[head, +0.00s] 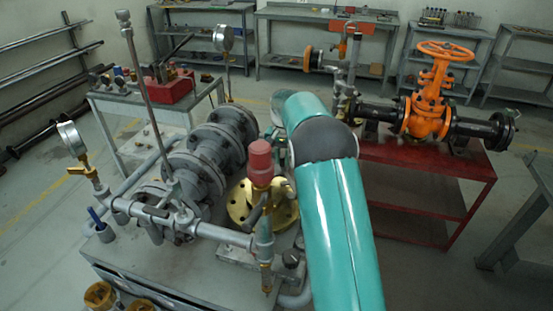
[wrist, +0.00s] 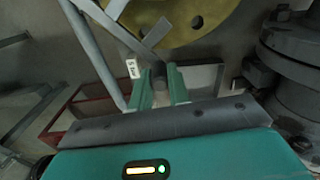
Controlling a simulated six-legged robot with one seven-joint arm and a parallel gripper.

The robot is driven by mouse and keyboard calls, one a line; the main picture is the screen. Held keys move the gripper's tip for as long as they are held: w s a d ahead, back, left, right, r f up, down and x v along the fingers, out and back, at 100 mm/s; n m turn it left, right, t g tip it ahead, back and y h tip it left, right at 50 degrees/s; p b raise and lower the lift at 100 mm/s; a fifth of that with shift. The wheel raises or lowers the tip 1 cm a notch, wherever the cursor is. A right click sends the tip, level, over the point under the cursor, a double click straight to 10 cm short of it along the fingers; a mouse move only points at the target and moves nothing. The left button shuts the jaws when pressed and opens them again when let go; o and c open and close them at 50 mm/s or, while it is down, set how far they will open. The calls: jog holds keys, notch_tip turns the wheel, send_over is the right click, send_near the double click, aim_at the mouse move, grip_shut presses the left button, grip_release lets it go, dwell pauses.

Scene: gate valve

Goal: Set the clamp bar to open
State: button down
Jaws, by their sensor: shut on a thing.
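In the wrist view the two teal fingers of my gripper (wrist: 161,82) stand close on either side of a short dark grip. The grip appears to be the end of the clamp bar (wrist: 132,42), a grey flat bar running up and left in front of a brass disc (wrist: 195,22). My gripper is shut on this end. A small white label (wrist: 132,68) with dark lettering is just left of the grip; I cannot read it surely. In the head view my teal arm hides the gripper and the clamp bar cannot be made out; a brass flange (head: 240,206) shows left of the arm.
In the head view, grey flanged pipework (head: 205,160) with a red-capped fitting (head: 260,160) stands close left of my arm. An orange gate valve (head: 430,95) on a red stand (head: 430,175) is at right. Grey flanges (wrist: 290,50) crowd the wrist view's right.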

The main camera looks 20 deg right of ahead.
jog(key=shift+d, duration=0.3)
jog(key=c, duration=1.3)
grip_release()
jog(key=shift+r, duration=0.1)
notch_tip(320, 180, up, 14)
jog(key=shift+f, duration=0.15)
